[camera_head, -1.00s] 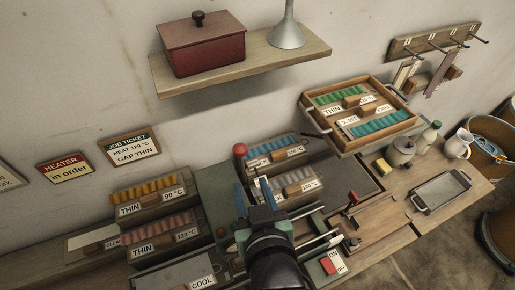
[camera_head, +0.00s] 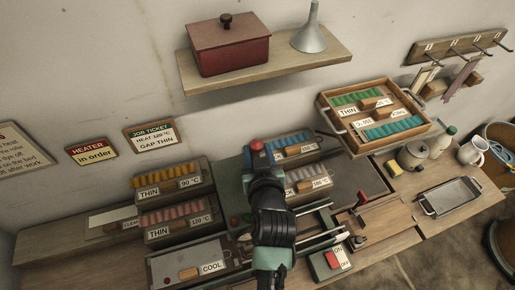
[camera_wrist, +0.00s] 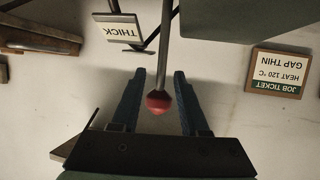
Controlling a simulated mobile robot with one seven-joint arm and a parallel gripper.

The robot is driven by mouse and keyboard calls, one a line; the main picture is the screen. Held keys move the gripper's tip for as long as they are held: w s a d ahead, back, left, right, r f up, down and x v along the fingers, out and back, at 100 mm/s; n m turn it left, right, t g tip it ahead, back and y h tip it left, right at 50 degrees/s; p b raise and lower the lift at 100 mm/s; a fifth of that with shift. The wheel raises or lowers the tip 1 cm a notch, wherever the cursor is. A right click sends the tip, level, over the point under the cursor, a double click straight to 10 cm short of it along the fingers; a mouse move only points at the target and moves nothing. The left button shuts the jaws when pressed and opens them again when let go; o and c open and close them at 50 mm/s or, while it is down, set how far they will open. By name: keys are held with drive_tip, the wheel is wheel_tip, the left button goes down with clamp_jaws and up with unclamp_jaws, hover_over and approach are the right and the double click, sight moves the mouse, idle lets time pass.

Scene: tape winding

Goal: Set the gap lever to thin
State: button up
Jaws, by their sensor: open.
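The gap lever is a metal rod with a red ball knob (camera_wrist: 158,102). In the wrist view the knob sits between the two blue fingers of my gripper (camera_wrist: 155,78), with space visible on both sides. My gripper is open and not closed on the knob. In the head view the red knob (camera_head: 257,145) shows just above my wrist, which hides the fingers and most of the lever. A THICK label (camera_wrist: 116,28) stands left of the rod in the upside-down wrist view. No THIN gap label is visible beside the lever.
The job ticket (camera_head: 151,137) on the wall reads HEAT 120 °C, GAP THIN. Racks of coloured pieces (camera_head: 174,219) stand left of my arm. A wooden tray (camera_head: 399,140) is at the right. A shelf (camera_head: 268,65) with a red box hangs above.

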drive_tip(key=c, duration=0.7)
